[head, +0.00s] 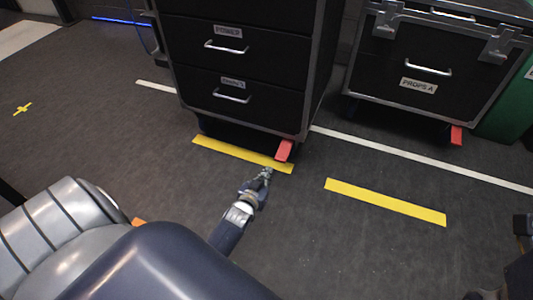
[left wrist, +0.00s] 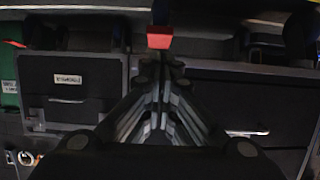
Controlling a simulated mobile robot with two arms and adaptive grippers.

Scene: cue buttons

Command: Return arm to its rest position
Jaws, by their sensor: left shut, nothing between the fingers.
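My left gripper (head: 266,172) is at the end of my left arm, in the middle of the head view. It is over the dark floor, in front of the black drawer case, close to the yellow floor strip. Its fingers are together with nothing between them. In the left wrist view the closed fingers (left wrist: 160,88) meet at the centre. Dark parts of what looks like my right arm show at the right edge of the head view; its fingers cannot be made out.
The black drawer case (head: 240,65) stands ahead, with a red caster lever (head: 284,150) low at its front. A second black case (head: 425,75) labelled PROPS A stands at the right. Another yellow strip (head: 385,202) marks the floor.

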